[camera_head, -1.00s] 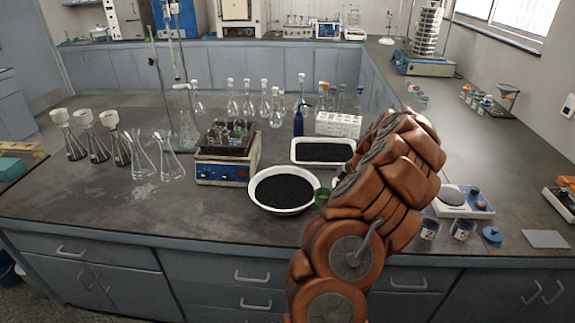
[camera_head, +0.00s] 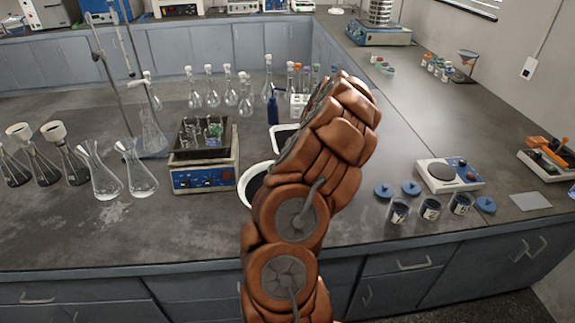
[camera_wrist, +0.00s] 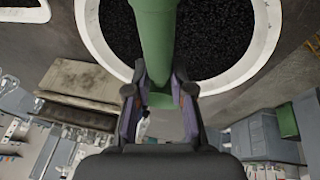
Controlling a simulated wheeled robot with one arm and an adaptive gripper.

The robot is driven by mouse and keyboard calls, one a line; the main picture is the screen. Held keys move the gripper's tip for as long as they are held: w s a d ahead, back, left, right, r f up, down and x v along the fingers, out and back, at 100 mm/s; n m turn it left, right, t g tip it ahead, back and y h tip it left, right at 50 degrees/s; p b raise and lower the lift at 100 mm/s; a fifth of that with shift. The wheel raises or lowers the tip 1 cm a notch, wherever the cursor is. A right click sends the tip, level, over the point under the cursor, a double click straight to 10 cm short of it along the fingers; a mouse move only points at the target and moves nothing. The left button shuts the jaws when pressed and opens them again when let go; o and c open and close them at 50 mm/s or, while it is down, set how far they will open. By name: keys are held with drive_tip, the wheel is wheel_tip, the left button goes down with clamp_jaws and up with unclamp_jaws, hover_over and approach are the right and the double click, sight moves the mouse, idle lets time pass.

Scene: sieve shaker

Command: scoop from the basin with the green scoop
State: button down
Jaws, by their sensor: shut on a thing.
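The white round basin (camera_head: 243,186) holds dark granules. In the head view my arm hides most of it, and only its left rim and some granules show. In the wrist view the basin's white rim (camera_wrist: 262,62) curves around the dark fill (camera_wrist: 222,40). My gripper (camera_wrist: 160,97) is shut on the handle of the green scoop (camera_wrist: 158,45). The scoop extends over the basin in the wrist view. Its far end is out of frame, so I cannot tell whether it touches the granules or carries any. In the head view the gripper and scoop are hidden behind my arm.
A white tray (camera_head: 276,132) lies behind the basin, partly hidden. A shaker with a blue panel (camera_head: 203,178) stands close left. Glass flasks (camera_head: 137,172) stand further left. The front left bench is clear.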

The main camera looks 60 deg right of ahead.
drive_tip(key=shift+r+p, duration=0.3)
drive_tip(key=shift+p, duration=0.2)
drive_tip(key=shift+g+h+p, duration=0.3)
drive_tip(key=shift+p, duration=0.2)
drive_tip(key=shift+r+g+h+p, duration=0.2)
drive_tip(key=shift+g+h+p, duration=0.25)
drive_tip(key=shift+p, duration=0.55)
drive_tip(key=shift+a+r+g+h, duration=0.1)
drive_tip(key=shift+r+g+h, duration=0.05)
drive_tip(key=shift+g+h, duration=0.65)
drive_tip(key=shift+n, duration=0.3)
drive_tip(key=shift+g, duration=0.25)
drive_tip(key=g+h+b, duration=0.1)
drive_tip(key=b, duration=0.1)
drive_tip(key=h+b, duration=0.1)
drive_tip(key=shift+w+r+g+b, duration=0.15)
drive_tip(key=shift+r+g+b, duration=0.05)
drive_tip(key=shift+g+b, duration=0.2)
drive_tip(key=g+h+b, duration=0.1)
drive_tip(key=b, duration=0.2)
drive_tip(key=f+g+h+b, duration=0.1)
drive_tip(key=b, duration=0.3)
drive_tip(key=f+g+h+b, duration=0.1)
drive_tip(key=b, duration=0.2)
drive_tip(key=shift+w+a+n+g+h, duration=0.2)
drive_tip(key=shift+w+n+g+h, duration=0.1)
drive_tip(key=shift+g+h, duration=0.1)
